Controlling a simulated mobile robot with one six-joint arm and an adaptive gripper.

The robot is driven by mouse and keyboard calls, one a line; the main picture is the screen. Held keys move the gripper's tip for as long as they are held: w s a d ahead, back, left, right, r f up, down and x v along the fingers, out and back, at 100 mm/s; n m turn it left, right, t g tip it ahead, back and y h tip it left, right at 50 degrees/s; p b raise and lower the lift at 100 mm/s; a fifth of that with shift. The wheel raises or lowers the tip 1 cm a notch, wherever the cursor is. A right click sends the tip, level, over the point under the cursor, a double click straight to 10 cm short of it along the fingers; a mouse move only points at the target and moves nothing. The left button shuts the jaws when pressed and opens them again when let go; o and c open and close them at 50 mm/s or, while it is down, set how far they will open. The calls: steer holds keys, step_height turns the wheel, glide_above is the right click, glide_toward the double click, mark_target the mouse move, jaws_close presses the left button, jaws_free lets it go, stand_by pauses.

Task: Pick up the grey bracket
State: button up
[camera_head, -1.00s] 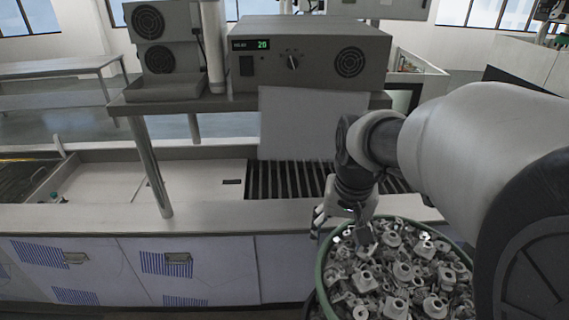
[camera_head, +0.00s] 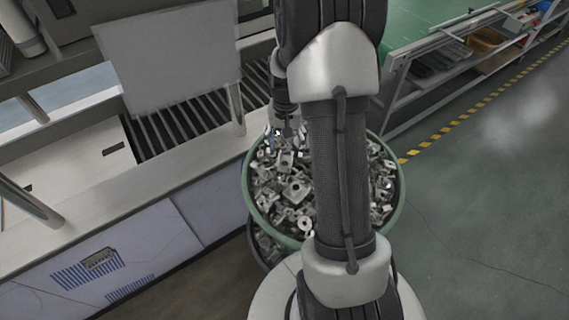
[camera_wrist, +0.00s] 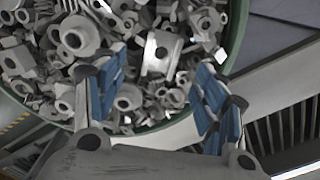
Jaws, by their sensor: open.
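Many grey brackets (camera_head: 295,190) lie in a jumbled heap; which single one the task means cannot be told. The heap fills a round green-rimmed bin (camera_head: 250,208). My gripper (camera_wrist: 165,95) is open in the wrist view, its blue-padded fingers apart with nothing held between them. Several brackets (camera_wrist: 160,52) show beyond and between the fingers, near the bin's rim. In the head view my gripper is small and partly hidden at the bin's far left edge. My arm covers the middle of the bin.
A counter (camera_head: 150,200) with a slatted grating (camera_head: 185,125) runs beside the bin on the left. A grey panel (camera_head: 165,55) hangs above it. A shelf rack (camera_head: 440,60) stands at the back right. The floor (camera_head: 480,200) to the right is clear.

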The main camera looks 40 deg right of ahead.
mark_target(285, 165)
steer(key=f, duration=0.2)
steer(key=f+b, duration=0.1)
steer(key=f, duration=0.5)
steer(key=shift+w+d+b, duration=0.1)
steer(key=shift+w+b, duration=0.2)
steer(key=shift+b, duration=0.1)
steer(key=shift+c, duration=0.5)
steer(key=c, duration=1.1)
steer(key=shift+r, duration=0.15)
